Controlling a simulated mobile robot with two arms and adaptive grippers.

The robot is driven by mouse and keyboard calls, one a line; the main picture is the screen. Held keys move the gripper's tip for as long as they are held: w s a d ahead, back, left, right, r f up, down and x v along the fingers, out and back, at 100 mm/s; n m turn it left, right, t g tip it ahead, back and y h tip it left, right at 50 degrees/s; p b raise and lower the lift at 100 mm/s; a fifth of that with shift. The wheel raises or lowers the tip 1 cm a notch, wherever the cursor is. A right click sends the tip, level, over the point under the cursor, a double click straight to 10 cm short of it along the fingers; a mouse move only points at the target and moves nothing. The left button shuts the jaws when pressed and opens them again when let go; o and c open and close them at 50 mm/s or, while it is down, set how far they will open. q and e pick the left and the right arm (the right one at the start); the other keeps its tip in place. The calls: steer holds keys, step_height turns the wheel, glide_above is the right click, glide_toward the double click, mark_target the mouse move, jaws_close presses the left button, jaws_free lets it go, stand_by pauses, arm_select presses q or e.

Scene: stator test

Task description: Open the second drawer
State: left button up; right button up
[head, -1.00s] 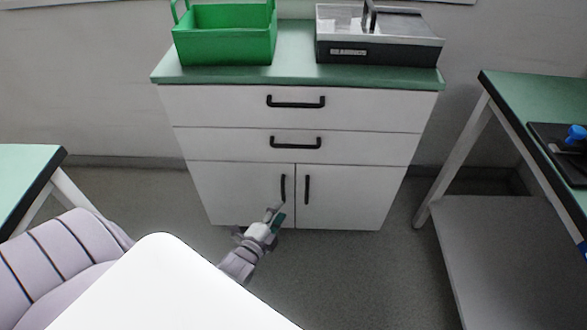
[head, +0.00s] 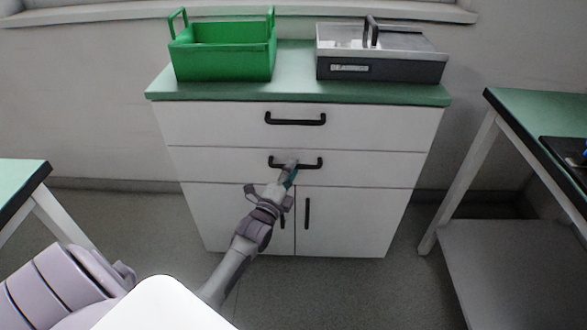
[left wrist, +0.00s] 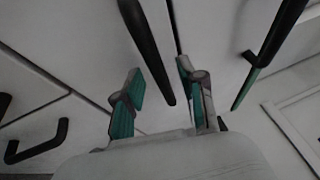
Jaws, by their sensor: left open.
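The second drawer (head: 230,166) is shut in the white cabinet, with a black bar handle (head: 308,165) on its front. My left gripper (head: 289,173) is at this handle in the head view and covers part of it. In the left wrist view my open left gripper (left wrist: 160,98) has one finger on each side of the dark handle bar (left wrist: 150,50), as seen from the wrist. I cannot tell whether the fingers touch the bar. My right gripper is not in view.
The shut top drawer (head: 220,125) has its own handle (head: 295,119). Two doors (head: 345,220) are below. A green basket (head: 222,55) and a grey box (head: 380,68) stand on the cabinet. Tables flank it on both sides, with floor free between them.

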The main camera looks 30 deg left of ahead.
arm_select(q)
steer(key=shift+x, duration=0.85)
steer(key=shift+c, duration=0.2)
jaws_close()
